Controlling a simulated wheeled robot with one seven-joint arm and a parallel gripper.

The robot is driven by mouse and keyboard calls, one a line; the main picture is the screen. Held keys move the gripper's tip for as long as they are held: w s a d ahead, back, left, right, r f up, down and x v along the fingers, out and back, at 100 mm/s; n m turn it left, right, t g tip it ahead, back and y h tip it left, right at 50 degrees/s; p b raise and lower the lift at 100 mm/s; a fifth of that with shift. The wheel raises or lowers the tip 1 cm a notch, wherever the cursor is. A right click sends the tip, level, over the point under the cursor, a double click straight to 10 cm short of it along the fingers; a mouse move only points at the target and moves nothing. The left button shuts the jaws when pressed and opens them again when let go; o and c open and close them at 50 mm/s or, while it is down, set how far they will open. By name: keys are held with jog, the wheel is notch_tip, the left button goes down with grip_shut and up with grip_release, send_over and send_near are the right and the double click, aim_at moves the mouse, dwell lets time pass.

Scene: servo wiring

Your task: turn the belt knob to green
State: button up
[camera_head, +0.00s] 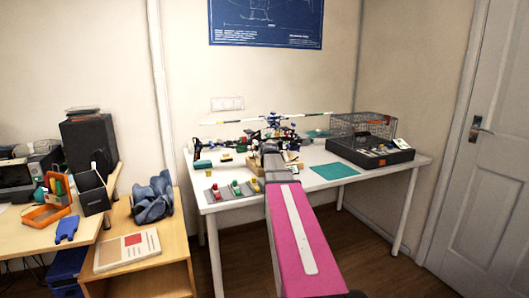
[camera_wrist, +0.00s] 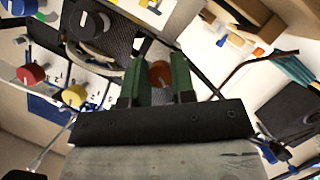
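My gripper (camera_wrist: 160,75) has two green fingers standing apart. A reddish-brown round piece (camera_wrist: 160,72) shows between them; I cannot tell whether the fingers touch it. A black round knob (camera_wrist: 88,23) with a pale mark is at the upper left of the wrist view. A red knob (camera_wrist: 31,74) and a yellow knob (camera_wrist: 75,95) are at the left. I cannot tell which piece is the belt knob or see a green setting. In the head view, my pink arm reaches over the white table and hides the gripper.
The white table (camera_head: 205,204) holds a wire basket (camera_head: 362,128) on a black base at the right, a teal mat (camera_head: 334,171), and a model helicopter (camera_head: 273,119) at the back. Small red, green and yellow pieces stand near the front left edge. A wooden desk is at the left.

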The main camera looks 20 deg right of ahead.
grip_shut()
jog(key=m+y, duration=0.3)
jog(key=m, duration=0.1)
jog(key=shift+d+g, duration=0.1)
jog(key=shift+g, duration=0.2)
jog(key=m+y, duration=0.2)
jog(key=m, duration=0.1)
jog(key=shift+m+y, duration=0.8)
jog(key=shift+m, duration=0.5)
jog(key=o, duration=0.6)
grip_release()
